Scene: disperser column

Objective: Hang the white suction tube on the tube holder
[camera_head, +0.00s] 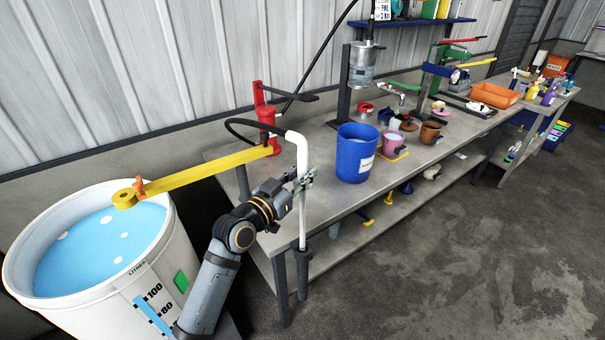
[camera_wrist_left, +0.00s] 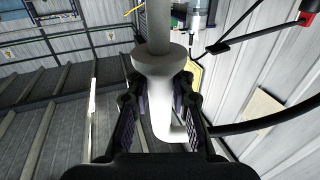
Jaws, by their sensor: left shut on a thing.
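A yellow arm (camera_head: 205,171) with an orange clip (camera_head: 139,188) reaches over the tub; I cannot tell for sure which part is the tube holder. My right gripper is out of view.
A white tub (camera_head: 70,303) with blue liquid stands at left. A red pump (camera_head: 266,125) stands behind the tube; a black hose (camera_head: 240,122) leads from the bend. A blue bucket (camera_head: 354,157) is on the bench (camera_head: 330,202) to the right. The floor at right is clear.

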